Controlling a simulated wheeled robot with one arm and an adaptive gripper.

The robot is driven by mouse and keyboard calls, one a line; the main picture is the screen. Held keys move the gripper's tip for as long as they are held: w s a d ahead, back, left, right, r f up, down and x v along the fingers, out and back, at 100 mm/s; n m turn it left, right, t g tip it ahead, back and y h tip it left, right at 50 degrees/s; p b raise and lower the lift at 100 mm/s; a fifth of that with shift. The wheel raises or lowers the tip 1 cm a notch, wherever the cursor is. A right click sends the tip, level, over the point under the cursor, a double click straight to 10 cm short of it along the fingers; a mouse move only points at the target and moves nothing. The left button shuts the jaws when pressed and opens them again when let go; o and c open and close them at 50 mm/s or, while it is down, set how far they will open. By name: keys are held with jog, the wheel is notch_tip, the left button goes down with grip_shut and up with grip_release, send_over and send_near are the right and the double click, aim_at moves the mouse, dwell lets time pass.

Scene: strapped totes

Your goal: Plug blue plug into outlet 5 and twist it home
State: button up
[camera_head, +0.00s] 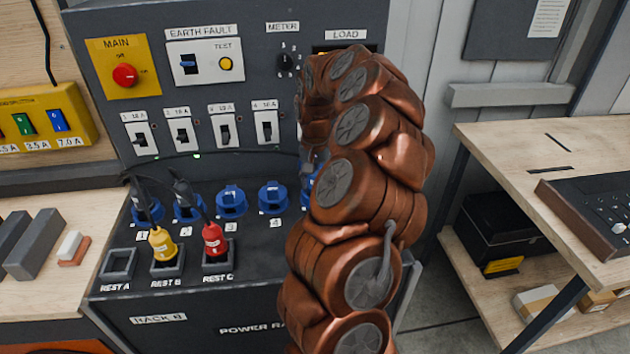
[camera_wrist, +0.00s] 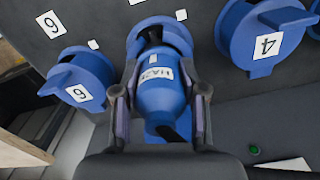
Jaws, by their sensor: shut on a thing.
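In the wrist view the blue plug (camera_wrist: 165,98), with a white label, is between the two fingers of my gripper (camera_wrist: 160,95). The gripper is shut on it. The plug's front end is at the blue outlet (camera_wrist: 139,34) between outlet 4 (camera_wrist: 240,35) and outlet 6 (camera_wrist: 88,75), which is outlet 5. The plug overlaps the opening; I cannot tell how deep it sits or whether it is turned. In the head view my copper-coloured arm hides the gripper, the plug and most of outlet 5 (camera_head: 307,193).
A yellow plug (camera_head: 162,243) stands in REST B and a red plug (camera_head: 213,238) in REST C. REST A (camera_head: 118,264) is empty. Breaker switches (camera_head: 223,131) and the red main knob (camera_head: 124,75) are above the outlets. A wooden bench (camera_head: 540,170) stands at the right.

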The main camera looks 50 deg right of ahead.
jog(key=shift+f+m+b, duration=0.1)
jog(key=shift+m+b, duration=1.7)
jog(key=shift+b, duration=1.5)
jog(key=shift+w+m+b, duration=0.1)
jog(key=shift+m+b, duration=0.8)
jog(key=shift+b, duration=0.6)
jog(key=shift+m+b, duration=1.9)
jog(key=shift+b, duration=1.2)
grip_shut()
